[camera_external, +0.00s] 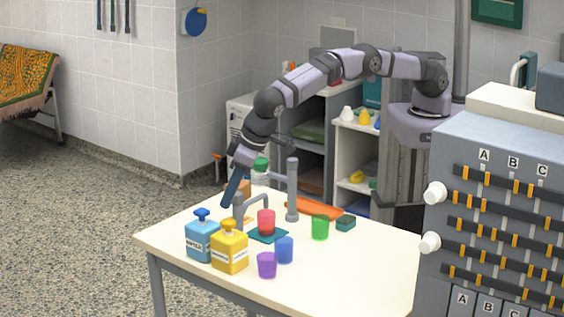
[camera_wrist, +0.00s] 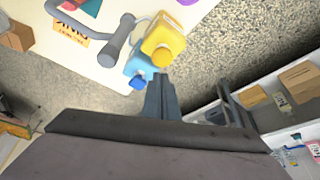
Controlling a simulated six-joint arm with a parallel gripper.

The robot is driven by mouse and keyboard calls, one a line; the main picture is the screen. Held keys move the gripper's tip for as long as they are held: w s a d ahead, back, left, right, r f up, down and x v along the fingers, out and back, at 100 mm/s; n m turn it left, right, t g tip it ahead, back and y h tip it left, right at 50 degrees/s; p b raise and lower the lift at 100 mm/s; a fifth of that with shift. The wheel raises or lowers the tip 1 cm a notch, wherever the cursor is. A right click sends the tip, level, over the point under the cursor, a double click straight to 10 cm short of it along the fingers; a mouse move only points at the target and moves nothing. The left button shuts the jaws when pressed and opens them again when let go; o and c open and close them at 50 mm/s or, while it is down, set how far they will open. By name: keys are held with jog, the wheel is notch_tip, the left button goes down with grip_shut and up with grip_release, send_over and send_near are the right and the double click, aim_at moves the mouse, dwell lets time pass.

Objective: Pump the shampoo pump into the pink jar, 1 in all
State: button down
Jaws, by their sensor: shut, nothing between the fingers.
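A yellow pump bottle (camera_external: 230,252) and a blue pump bottle (camera_external: 202,243) stand side by side at the table's near left; their labels are too small to read surely. Both show in the wrist view, yellow (camera_wrist: 168,38) and blue (camera_wrist: 137,66). The pinkish-red jar (camera_external: 266,219) stands upright on a teal mat (camera_external: 275,236), right of and behind the bottles. My gripper (camera_external: 228,203) is shut and empty, pointing down above the table's left side, behind the bottles and apart from them. Its fingers also show in the wrist view (camera_wrist: 160,84).
A grey bent pipe (camera_external: 239,211) and a grey post (camera_external: 292,190) rise near the jar. Blue (camera_external: 284,250), purple (camera_external: 267,265) and green (camera_external: 320,227) cups stand to the right. An orange tray (camera_external: 313,207) lies behind. The table's right front is clear.

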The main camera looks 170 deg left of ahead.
notch_tip(320, 180, up, 4)
jog(key=shift+f+p, duration=0.2)
jog(key=shift+p, duration=0.7)
jog(key=w+a+r+n+t+y, duration=0.15)
jog(key=w+a+n, duration=0.35)
jog(key=a, duration=0.6)
jog(key=w+a+r+n, duration=0.3)
jog(key=w+a, duration=0.4)
jog(key=a, duration=0.5)
jog(key=s+a+n+y, duration=0.2)
jog(key=a+n, duration=0.4)
jog(key=a, duration=1.3)
jog(key=s+a+f+n, duration=0.2)
jog(key=s+a+n, duration=0.5)
jog(key=s+a, duration=0.9)
jog(key=shift+s+a+f+y+b, duration=0.35)
jog(key=shift+s+a+y+b, duration=0.05)
jog(key=shift+a+y+b, duration=0.05)
